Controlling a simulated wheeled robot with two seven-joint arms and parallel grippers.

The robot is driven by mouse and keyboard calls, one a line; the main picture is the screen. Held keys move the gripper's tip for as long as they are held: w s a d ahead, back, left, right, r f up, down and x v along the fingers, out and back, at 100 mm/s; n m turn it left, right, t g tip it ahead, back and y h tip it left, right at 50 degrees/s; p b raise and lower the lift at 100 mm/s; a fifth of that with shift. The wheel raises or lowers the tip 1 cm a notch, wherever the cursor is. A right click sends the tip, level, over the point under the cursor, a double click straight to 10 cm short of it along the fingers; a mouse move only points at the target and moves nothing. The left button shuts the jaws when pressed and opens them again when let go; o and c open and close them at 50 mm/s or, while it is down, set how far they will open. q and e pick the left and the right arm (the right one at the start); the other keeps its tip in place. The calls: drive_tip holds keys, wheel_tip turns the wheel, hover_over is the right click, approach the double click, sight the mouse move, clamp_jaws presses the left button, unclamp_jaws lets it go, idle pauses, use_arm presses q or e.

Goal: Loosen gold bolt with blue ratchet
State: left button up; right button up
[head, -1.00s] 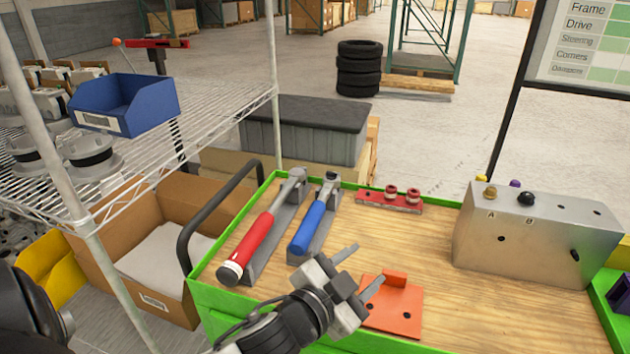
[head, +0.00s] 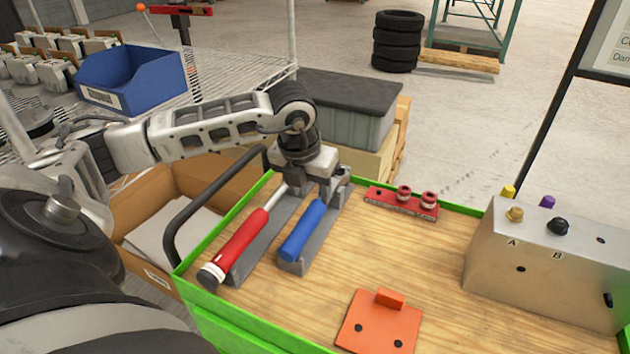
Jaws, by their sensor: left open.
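The blue ratchet (head: 303,231) lies in a grey holder on the wooden top of the green cart. My left gripper (head: 318,199) is open, pointing down over the far end of the ratchet, and hides its head. I cannot tell whether the fingers touch it. The gold bolt (head: 514,214) stands on top of the metal box (head: 560,265) at the right, above the letter A. My right gripper is not in view.
A red-handled tool (head: 240,242) lies in a holder left of the ratchet. A black bolt (head: 558,226) is beside the gold one. A red socket rail (head: 402,201) and an orange bracket (head: 378,325) lie on the cart (head: 445,240). A wire shelf with a blue bin (head: 130,80) is left.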

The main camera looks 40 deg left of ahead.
sight(312, 211)
use_arm(q)
drive_tip(key=shift+a+f, duration=0.15)
drive_tip(key=shift+a, duration=0.1)
drive_tip(key=shift+f+b, duration=0.4)
drive_tip(key=shift+b, duration=0.05)
drive_tip(key=b+x, duration=0.5)
drive_tip(key=x, duration=0.2)
drive_tip(key=shift+f, duration=0.1)
drive_tip(key=shift+b+x, duration=0.7)
drive_tip(key=shift+x, duration=0.05)
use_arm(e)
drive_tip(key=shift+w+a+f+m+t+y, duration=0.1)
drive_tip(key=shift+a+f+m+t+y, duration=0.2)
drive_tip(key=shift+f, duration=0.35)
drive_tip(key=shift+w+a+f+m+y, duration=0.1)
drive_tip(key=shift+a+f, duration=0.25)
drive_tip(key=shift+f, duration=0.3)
use_arm(q)
drive_tip(key=shift+w+a, duration=0.1)
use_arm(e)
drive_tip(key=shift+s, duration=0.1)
use_arm(q)
clamp_jaws()
drive_tip(key=shift+r, duration=0.2)
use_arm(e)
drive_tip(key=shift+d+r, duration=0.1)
